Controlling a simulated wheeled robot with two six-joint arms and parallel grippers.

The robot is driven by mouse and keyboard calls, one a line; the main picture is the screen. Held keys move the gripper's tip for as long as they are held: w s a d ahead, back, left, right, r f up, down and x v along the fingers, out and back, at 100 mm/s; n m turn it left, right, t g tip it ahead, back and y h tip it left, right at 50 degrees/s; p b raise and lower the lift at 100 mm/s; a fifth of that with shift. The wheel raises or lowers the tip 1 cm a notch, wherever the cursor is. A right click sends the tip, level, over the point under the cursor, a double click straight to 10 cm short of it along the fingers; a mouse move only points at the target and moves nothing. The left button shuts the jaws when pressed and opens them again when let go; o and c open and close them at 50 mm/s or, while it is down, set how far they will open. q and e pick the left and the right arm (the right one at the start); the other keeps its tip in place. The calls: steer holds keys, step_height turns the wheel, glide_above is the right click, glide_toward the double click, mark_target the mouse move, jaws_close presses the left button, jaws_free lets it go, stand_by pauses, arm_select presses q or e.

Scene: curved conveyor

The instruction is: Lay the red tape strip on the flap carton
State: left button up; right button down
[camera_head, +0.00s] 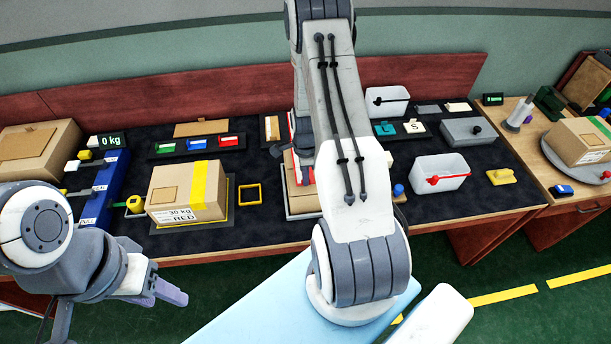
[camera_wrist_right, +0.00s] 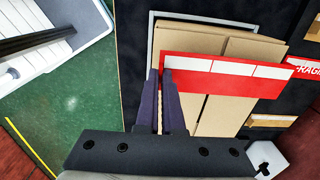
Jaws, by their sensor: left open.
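The flap carton (camera_wrist_right: 215,110) is a tan box with flaps, lying in a pale frame in the right wrist view. In the head view my right arm hides most of it, and only its left edge (camera_head: 300,198) shows. The red tape strip (camera_wrist_right: 240,75), with white panels, lies across the carton's upper part in that wrist view. My right gripper (camera_wrist_right: 160,72) has its fingers close together at the strip's left end, seemingly pinching it. I cannot tell whether the strip touches the carton. My left gripper (camera_head: 170,292) is open and empty in front of the table.
A taped carton (camera_head: 185,195) stands left of my right arm, beside a yellow square frame (camera_head: 249,194). A tray of colored strips (camera_head: 197,145) lies behind. White bins (camera_head: 440,180) and a grey box (camera_head: 468,131) stand on the right. A brown carton (camera_head: 40,150) sits far left.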

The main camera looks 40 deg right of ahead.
steer(key=shift+f+b, duration=1.2)
steer(key=shift+f, duration=0.55)
steer(key=c, duration=1)
jaws_free()
step_height(320, 180, up, 9)
steer(key=shift+r+b, duration=0.2)
steer(key=shift+b, duration=0.95)
steer(key=shift+r, duration=0.55)
